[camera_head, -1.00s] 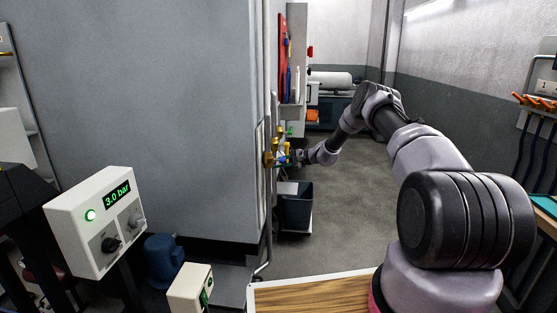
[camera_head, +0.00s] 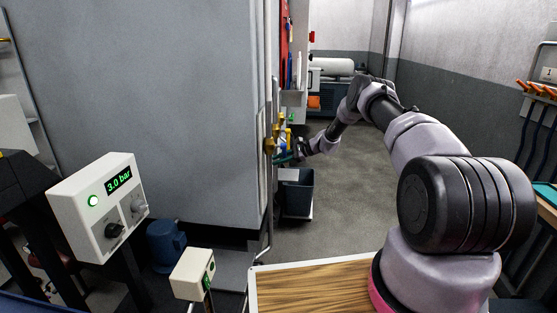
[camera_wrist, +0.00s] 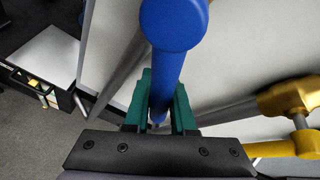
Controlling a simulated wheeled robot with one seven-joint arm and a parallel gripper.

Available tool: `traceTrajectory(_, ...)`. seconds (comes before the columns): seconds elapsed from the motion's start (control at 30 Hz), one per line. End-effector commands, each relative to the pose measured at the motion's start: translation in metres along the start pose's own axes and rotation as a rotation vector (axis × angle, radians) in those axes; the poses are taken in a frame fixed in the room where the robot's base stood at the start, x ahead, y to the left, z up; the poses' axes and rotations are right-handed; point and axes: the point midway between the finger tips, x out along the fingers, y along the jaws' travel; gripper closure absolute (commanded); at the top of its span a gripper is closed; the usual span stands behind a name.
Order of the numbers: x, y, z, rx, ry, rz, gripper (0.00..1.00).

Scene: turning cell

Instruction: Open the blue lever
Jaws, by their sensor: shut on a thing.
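The blue lever (camera_wrist: 168,75) runs up the middle of the wrist view, with its rounded end toward the camera. My gripper (camera_wrist: 160,115) has its green fingers on both sides of the lever's shaft and is shut on it. The lever's far end and its pivot are hidden behind the fingers. In the head view my gripper (camera_head: 297,152) is at the pipework on the right edge of the grey cabinet; the lever is too small there to judge its angle.
A brass valve body (camera_wrist: 290,97) with a yellow lever (camera_wrist: 270,149) is close to the right of my gripper. The grey cabinet (camera_head: 150,100) fills the left. A dark bin (camera_head: 297,193) stands below the gripper. A control box (camera_head: 97,208) reads 3.0 bar. The floor aisle is clear.

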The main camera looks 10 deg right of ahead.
Motion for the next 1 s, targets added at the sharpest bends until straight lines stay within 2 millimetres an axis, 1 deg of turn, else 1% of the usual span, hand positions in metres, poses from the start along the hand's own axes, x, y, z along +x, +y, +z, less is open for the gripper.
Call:
traceTrajectory(0.37,-0.001,0.001,-0.001,0.003,0.001,0.001,1.0)
traceTrajectory(0.4,-0.001,0.001,-0.001,0.003,0.001,0.001,0.65)
traceTrajectory(0.43,-0.001,0.0,-0.001,0.003,0.001,0.001,0.54)
traceTrajectory(0.47,-0.001,0.0,-0.001,0.003,0.001,0.001,0.47)
traceTrajectory(0.8,-0.003,0.0,0.0,0.002,0.0,0.0,0.47)
traceTrajectory(0.87,-0.007,0.0,-0.001,0.002,0.001,0.0,0.47)
traceTrajectory(0.97,-0.021,0.0,-0.001,0.002,0.001,-0.001,0.47)
traceTrajectory(1.0,-0.029,-0.001,-0.001,0.003,0.001,-0.002,0.47)
